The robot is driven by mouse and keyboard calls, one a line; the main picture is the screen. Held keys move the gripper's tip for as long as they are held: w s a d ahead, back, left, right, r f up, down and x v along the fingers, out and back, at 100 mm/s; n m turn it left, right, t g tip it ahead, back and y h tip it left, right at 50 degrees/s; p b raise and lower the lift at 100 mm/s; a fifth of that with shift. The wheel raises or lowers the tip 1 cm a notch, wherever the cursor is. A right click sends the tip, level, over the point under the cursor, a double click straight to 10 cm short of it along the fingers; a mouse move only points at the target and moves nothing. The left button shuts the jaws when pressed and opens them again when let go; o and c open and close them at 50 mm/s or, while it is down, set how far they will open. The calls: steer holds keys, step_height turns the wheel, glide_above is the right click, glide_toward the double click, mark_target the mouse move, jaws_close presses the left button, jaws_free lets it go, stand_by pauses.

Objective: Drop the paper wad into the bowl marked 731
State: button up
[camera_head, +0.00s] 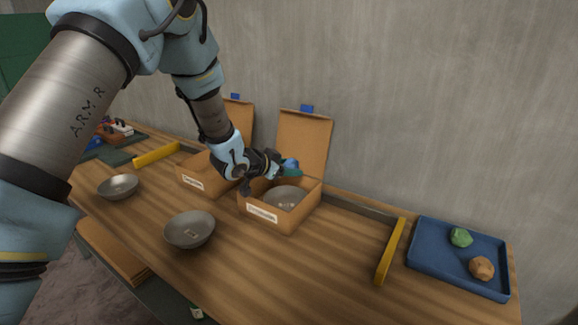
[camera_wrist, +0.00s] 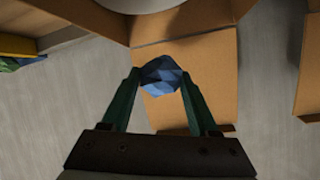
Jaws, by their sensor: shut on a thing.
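My gripper (camera_head: 283,171) is shut on a blue paper wad (camera_head: 291,164). In the wrist view the wad (camera_wrist: 160,76) sits between the green fingertips of the gripper (camera_wrist: 160,88). The gripper is above the rear of an open cardboard box (camera_head: 272,224), near its raised lid (camera_head: 303,144). A grey bowl (camera_head: 286,198) lies inside this box. Another grey bowl (camera_head: 190,230) stands on the table in front, and one more bowl (camera_head: 118,187) is at the left. The labels are too small to read, so I cannot tell which bowl is 731.
A second open cardboard box (camera_head: 194,178) stands to the left, partly behind my arm. Yellow bars (camera_head: 390,250) and (camera_head: 157,154) stand on the table (camera_head: 335,265). A blue tray (camera_head: 435,262) at the right holds a green wad (camera_head: 461,237) and an orange wad (camera_head: 481,268).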

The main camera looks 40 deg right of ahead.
step_height(320, 180, down, 4)
steer(key=shift+f+b, duration=0.15)
steer(key=shift+b, duration=0.9)
steer(key=o, duration=1.4)
steer(key=shift+c, duration=0.2)
steer(key=b+v, duration=0.2)
steer(key=v, duration=0.8)
steer(key=shift+s+a+b, duration=0.1)
steer(key=shift+a+b, duration=0.25)
